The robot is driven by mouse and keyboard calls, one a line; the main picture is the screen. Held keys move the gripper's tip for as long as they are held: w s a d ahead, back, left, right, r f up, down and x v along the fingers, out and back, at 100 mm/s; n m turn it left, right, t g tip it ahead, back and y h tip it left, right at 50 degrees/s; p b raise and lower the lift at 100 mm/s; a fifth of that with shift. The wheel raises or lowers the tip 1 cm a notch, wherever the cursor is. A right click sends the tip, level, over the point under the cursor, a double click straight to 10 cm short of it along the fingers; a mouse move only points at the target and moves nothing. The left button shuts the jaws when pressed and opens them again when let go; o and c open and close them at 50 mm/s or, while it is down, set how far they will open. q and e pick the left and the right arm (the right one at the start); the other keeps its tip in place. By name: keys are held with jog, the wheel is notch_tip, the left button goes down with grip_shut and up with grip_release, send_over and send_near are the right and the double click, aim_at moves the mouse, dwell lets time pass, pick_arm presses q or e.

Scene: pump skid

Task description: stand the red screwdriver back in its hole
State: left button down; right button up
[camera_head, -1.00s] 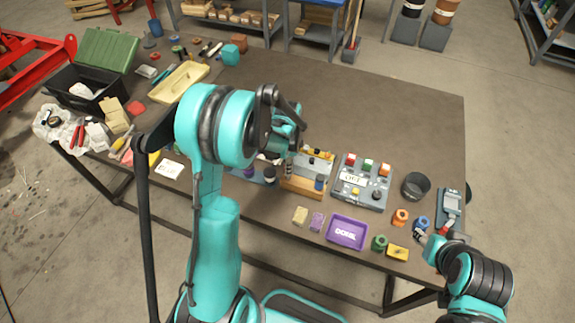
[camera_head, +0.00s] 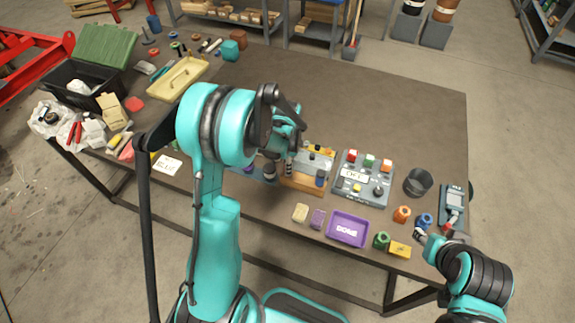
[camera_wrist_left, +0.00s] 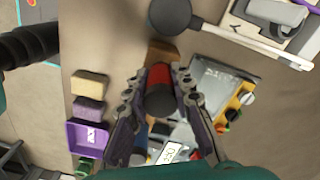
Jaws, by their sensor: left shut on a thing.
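In the left wrist view, my left gripper (camera_wrist_left: 160,100) is shut on the red screwdriver (camera_wrist_left: 159,78), with its red handle and dark end between the fingers. Its shaft and tip are hidden. A wooden block (camera_wrist_left: 162,50) shows just beyond the handle; I cannot tell whether the screwdriver is in a hole. In the head view, my left gripper (camera_head: 290,145) is over the bench near the wooden block (camera_head: 302,185), and the arm hides part of it. My right gripper (camera_head: 428,237) is low at the right bench edge, its fingers unclear.
Right of the block is a grey control panel (camera_head: 362,180) with coloured buttons. A purple tray (camera_head: 348,229) and small blocks lie in front. A dark cup (camera_head: 418,182) stands farther right. The back right of the bench (camera_head: 400,110) is clear.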

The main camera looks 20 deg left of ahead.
pick_arm(q)
jog(key=shift+f, duration=0.15)
jog(key=c, duration=1.2)
grip_release()
notch_tip(320, 180, up, 12)
jog(key=shift+r, duration=0.1)
jog(key=s+d+n+t+b, duration=0.2)
jog(key=s+n, duration=0.1)
jog(key=s, duration=0.2)
jog(key=s+d+n+t+b, duration=0.1)
jog(key=s+d+n+t, duration=0.1)
jog(key=s, duration=0.4)
jog(key=s+d+r+n+t+b, duration=0.1)
jog(key=s+d+n+t+b, duration=0.1)
jog(key=s+n, duration=0.3)
jog(key=shift+s+d+n+t+b, duration=0.4)
jog(key=shift+d+n+t, duration=0.2)
jog(key=shift+d+n, duration=0.15)
